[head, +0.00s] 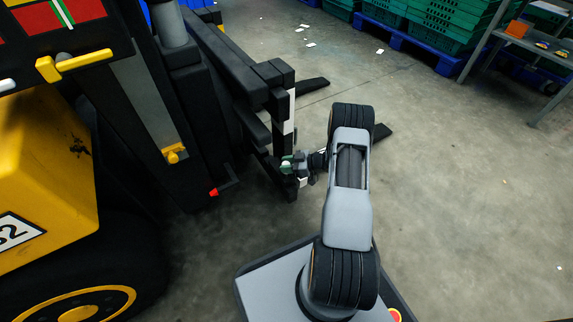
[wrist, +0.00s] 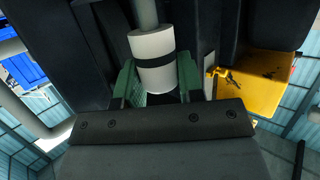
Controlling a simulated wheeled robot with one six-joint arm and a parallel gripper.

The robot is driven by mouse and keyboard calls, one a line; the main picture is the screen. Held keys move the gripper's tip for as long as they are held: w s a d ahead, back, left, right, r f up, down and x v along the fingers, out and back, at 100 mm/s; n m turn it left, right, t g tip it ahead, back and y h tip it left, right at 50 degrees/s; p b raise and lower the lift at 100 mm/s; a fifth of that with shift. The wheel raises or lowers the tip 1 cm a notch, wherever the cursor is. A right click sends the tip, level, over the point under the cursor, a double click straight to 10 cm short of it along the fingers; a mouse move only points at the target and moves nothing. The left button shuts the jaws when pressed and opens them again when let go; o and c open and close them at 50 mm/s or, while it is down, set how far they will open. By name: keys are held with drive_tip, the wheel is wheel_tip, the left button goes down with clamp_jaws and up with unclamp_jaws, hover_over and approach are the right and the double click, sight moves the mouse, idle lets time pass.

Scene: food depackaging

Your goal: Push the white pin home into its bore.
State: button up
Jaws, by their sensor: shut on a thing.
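The white pin (wrist: 152,45), a thick cylinder with a black band, stands between the green fingers of my gripper (wrist: 157,82) in the wrist view. My gripper is shut on it. A narrower grey-green rod (wrist: 146,13) runs on from the pin's far end; I cannot tell whether it belongs to the pin. In the head view my gripper (head: 290,163) is small, close against the dark fork carriage (head: 262,98) of a forklift. The bore is not visible, and I cannot tell how deep the pin sits.
The yellow and black forklift (head: 50,150) fills the left, with a fork tine (head: 312,86) low over the floor. A small red piece (head: 213,192) shows on its side. Green crates (head: 440,22) on blue pallets stand at the back. Concrete floor (head: 480,190) at right is mostly clear.

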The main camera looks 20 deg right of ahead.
drive_tip(key=shift+f+b, duration=0.35)
drive_tip(key=shift+f, duration=1.1)
drive_tip(key=o, duration=1.2)
drive_tip(key=shift+c, duration=0.2)
drive_tip(key=p+v, duration=0.4)
drive_tip(key=v, duration=1)
drive_tip(key=shift+p, duration=0.35)
